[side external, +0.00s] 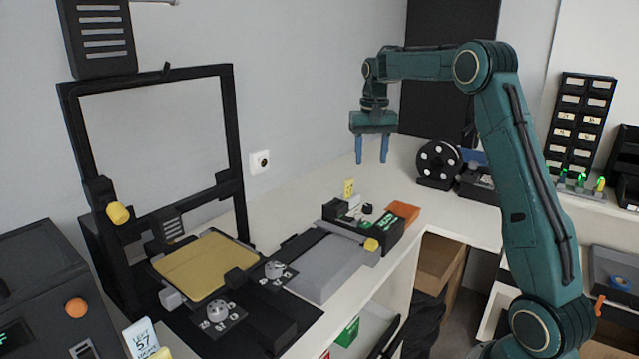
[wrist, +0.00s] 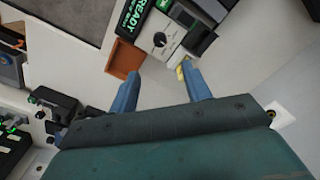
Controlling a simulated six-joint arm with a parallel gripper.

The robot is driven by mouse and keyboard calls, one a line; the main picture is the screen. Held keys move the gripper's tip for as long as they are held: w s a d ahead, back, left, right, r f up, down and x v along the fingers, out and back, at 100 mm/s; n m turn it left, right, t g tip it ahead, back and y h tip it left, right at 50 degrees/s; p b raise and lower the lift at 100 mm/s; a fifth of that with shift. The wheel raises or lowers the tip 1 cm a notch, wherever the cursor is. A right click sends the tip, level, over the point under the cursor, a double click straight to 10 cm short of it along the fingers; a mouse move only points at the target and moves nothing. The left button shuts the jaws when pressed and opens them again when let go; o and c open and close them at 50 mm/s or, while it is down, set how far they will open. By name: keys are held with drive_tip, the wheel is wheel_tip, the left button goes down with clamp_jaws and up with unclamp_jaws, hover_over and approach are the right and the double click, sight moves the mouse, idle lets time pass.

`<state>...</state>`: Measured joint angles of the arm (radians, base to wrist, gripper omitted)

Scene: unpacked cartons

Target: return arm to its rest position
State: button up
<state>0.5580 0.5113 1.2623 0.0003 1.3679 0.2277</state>
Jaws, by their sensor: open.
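My gripper (side external: 371,148) hangs from the raised teal arm in the side external view, with its two blue fingers pointing down. The fingers are apart with nothing between them. It is well above the white bench (side external: 412,180), in front of the dark panel on the wall.
A printer-like frame with a yellow plate (side external: 206,265) stands at left. Near the bench edge sit a dark control box (side external: 375,225) and an orange tray (side external: 403,212). A black spool (side external: 438,160) and a drawer rack (side external: 580,120) stand toward the right. Air around my gripper is clear.

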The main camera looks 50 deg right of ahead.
drive_tip(key=shift+a+r, duration=0.1)
idle(0.3)
drive_tip(key=s+a+r+n+t, duration=0.1)
drive_tip(key=s+a+r+n, duration=0.15)
drive_tip(key=s+a, duration=0.4)
drive_tip(key=s+a+r+n+t, duration=0.1)
drive_tip(key=s+a+r+n, duration=0.2)
drive_tip(key=a, duration=0.7)
drive_tip(key=s+a+f+n+t, duration=0.1)
drive_tip(key=s+a+f, duration=0.1)
drive_tip(key=s+a, duration=0.3)
drive_tip(key=s+a+f+n+t, duration=0.2)
drive_tip(key=s+a, duration=0.3)
drive_tip(key=s, duration=0.6)
drive_tip(key=shift+s+a+f+t, duration=0.2)
drive_tip(key=shift+s+a+t, duration=0.05)
drive_tip(key=shift+a+t, duration=0.1)
drive_tip(key=shift+n, duration=0.25)
